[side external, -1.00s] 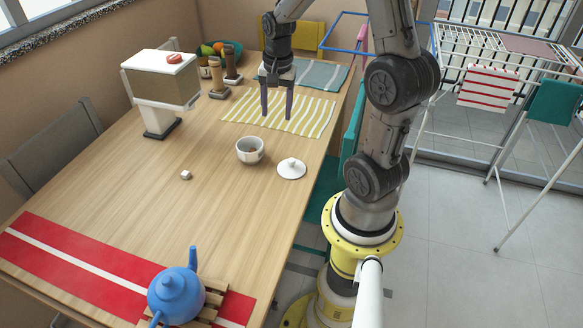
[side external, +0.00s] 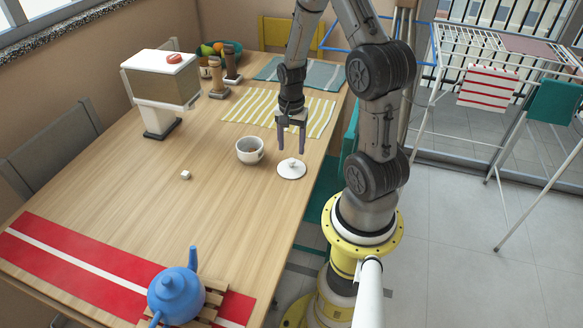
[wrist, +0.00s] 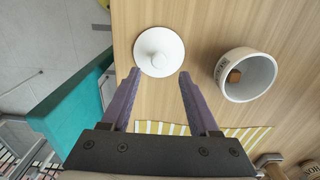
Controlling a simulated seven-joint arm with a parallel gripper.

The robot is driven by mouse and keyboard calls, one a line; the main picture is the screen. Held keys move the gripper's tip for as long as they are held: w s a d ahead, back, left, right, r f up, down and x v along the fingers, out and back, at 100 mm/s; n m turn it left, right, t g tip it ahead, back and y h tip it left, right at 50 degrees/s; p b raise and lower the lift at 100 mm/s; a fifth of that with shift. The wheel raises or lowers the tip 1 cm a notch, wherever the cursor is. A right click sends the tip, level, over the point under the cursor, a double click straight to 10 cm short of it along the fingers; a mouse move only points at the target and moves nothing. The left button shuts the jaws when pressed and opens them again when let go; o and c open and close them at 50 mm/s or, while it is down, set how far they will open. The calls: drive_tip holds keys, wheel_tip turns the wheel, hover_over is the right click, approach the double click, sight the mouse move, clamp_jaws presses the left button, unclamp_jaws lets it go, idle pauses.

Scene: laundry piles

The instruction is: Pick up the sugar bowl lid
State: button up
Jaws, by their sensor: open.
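The sugar bowl lid (side external: 291,170) is a white disc with a small round knob, lying flat on the wooden table near its right edge. In the wrist view the lid (wrist: 159,52) shows just beyond my fingertips, roughly centred between them. My gripper (side external: 292,151) is open and empty, pointing down above the lid; it also shows in the wrist view (wrist: 158,74). The white sugar bowl (side external: 250,151) stands uncovered just left of the lid, with brown lumps inside. In the wrist view the bowl (wrist: 247,76) is right of my fingers.
A white cube (side external: 185,175) lies left of the bowl. A yellow striped mat (side external: 240,108) lies behind. A blue teapot (side external: 176,296) stands at the front on a wooden trivet. A dispenser (side external: 160,85) stands at back left. A teal chair (wrist: 75,108) adjoins the table edge.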

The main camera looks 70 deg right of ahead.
sight(292, 160)
drive_tip(key=f, duration=0.4)
drive_tip(key=shift+s+a+f, duration=0.1)
drive_tip(key=shift+a+f, duration=0.05)
drive_tip(key=shift+a, duration=0.15)
clamp_jaws()
